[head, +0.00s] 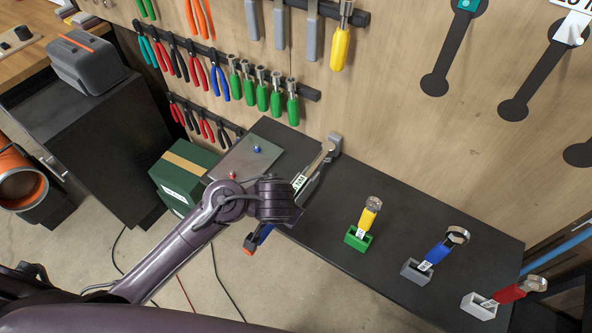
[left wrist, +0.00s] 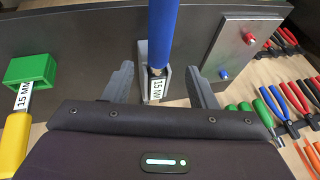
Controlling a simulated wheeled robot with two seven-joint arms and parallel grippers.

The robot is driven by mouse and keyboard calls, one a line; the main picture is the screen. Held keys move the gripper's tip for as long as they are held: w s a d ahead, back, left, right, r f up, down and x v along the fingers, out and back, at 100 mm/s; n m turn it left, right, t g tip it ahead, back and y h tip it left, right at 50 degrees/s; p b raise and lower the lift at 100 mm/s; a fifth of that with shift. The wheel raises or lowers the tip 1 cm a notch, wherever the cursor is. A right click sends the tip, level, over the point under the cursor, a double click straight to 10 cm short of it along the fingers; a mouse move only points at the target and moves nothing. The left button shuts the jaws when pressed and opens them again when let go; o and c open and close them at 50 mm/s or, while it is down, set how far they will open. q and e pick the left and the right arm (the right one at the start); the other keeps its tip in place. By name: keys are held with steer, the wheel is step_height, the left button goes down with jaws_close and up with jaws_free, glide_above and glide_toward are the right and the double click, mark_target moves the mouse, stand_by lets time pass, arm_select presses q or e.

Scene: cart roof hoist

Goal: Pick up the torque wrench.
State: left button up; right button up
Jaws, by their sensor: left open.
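My left gripper (head: 292,205) is over the wrench. In the left wrist view the open gripper (left wrist: 159,78) has one finger on each side of the label end, with gaps. My wrist hides part of the wrench in the head view.
To the right stand a yellow tool in a green holder (head: 357,239), a blue tool in a grey holder (head: 413,271) and a red tool in a white holder (head: 478,306). A metal plate (head: 235,162) with buttons lies left. Pliers hang on the wall behind.

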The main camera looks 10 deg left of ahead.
mark_target(298, 188)
arm_select(q)
steer(key=shift+x, duration=0.8)
steer(key=shift+b+x, duration=0.45)
steer(key=shift+x, duration=0.75)
steer(key=x, duration=0.2)
steer(key=shift+w+d+f, duration=0.1)
steer(key=shift+w+f, duration=0.1)
steer(key=shift+f, duration=0.1)
steer(key=shift+w+f, duration=0.2)
steer(key=shift+f, duration=0.15)
steer(key=shift+s+r, duration=0.1)
steer(key=c, duration=0.7)
jaws_close()
steer(key=shift+r, duration=0.1)
arm_select(e)
steer(key=s, duration=0.1)
steer(key=s+f, duration=0.1)
steer(key=s, duration=0.1)
steer(key=shift+f, duration=0.3)
